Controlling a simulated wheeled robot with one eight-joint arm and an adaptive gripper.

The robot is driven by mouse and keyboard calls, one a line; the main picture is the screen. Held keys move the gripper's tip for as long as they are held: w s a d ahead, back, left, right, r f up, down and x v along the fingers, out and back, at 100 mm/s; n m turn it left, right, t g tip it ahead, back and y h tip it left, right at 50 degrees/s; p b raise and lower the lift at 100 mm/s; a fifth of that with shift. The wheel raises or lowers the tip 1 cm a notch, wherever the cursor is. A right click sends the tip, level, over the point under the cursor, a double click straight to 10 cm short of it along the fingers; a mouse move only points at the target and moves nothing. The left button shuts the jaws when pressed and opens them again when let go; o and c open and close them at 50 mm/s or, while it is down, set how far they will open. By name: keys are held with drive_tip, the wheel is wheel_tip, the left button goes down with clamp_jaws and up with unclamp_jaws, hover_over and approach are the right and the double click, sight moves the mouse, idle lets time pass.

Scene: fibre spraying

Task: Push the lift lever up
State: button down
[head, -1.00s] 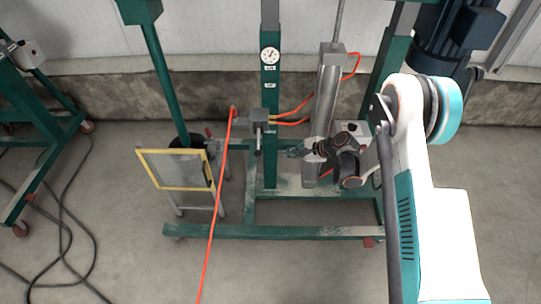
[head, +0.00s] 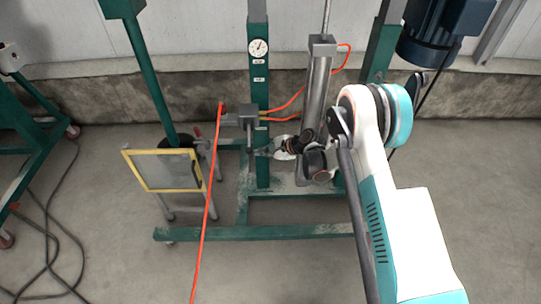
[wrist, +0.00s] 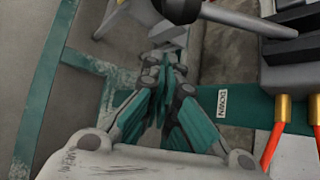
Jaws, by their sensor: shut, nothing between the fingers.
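The lift lever (head: 249,134) hangs down from a grey valve block (head: 248,112) on the green post. In the wrist view the lever (wrist: 245,20) is a grey rod with a dark round knob (wrist: 178,9) at the top edge, running right to the valve block (wrist: 290,62). My gripper (head: 260,152) is at the post, just below and right of the lever in the head view. In the wrist view my gripper (wrist: 165,66) has its fingers together and empty, with a visible gap in the picture between them and the knob. Actual depth between them is unclear.
A label reading DOWN (wrist: 223,103) is on the green post. Orange hoses (head: 285,107) run from the valve to a grey cylinder (head: 318,85). Another orange hose (head: 206,215) hangs down in front. A yellow-framed panel (head: 164,170) stands left. The green base beam (head: 250,232) crosses the floor.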

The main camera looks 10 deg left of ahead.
sight(249, 139)
drive_tip(key=shift+s+a+r+b, duration=0.2)
drive_tip(key=shift+s+r, duration=0.2)
drive_tip(key=shift+r, duration=0.15)
drive_tip(key=shift+s+a+r+b, duration=0.15)
drive_tip(key=shift+s+a+r, duration=0.05)
drive_tip(key=shift+s+r, duration=0.25)
drive_tip(key=shift+r, duration=0.1)
drive_tip(key=shift+s+r+m+g+h, duration=0.15)
drive_tip(key=shift+r+m+g+h, duration=0.15)
drive_tip(key=shift+g, duration=0.3)
